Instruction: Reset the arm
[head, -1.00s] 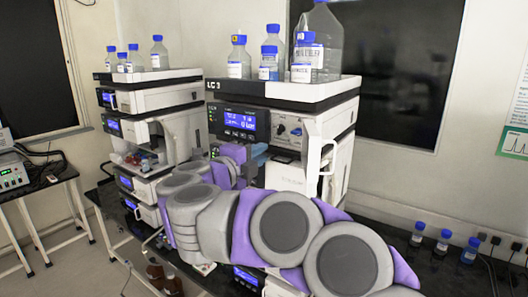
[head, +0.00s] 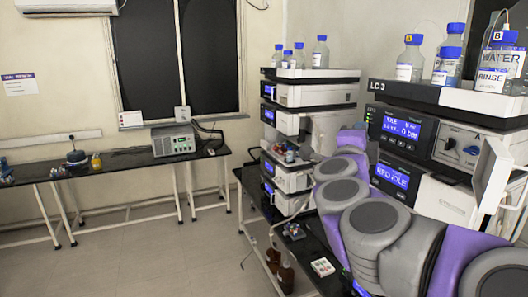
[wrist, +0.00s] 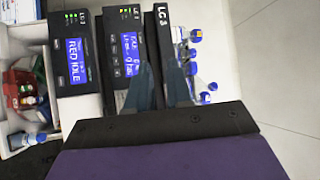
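My arm reaches from the lower right toward the column stacks in the head view. Its gripper end is not clearly visible there behind my own links. In the wrist view my gripper (wrist: 160,70) shows two dark blue-grey fingers slightly apart, with nothing held between them. They point toward the LC 3 stack's front panels, which appear sideways. The LC 3 stack (head: 450,97) stands at the right in the head view, with a lit blue display (head: 401,126). I cannot tell how far the fingertips are from the panels.
Blue-capped bottles (head: 448,52) stand on the LC 3 stack. A second stack (head: 315,95) stands behind it. A white cabinet door (head: 492,172) hangs open near my arm. A side bench (head: 110,160) holds a grey instrument (head: 173,140). Floor (head: 150,255) at the left is clear.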

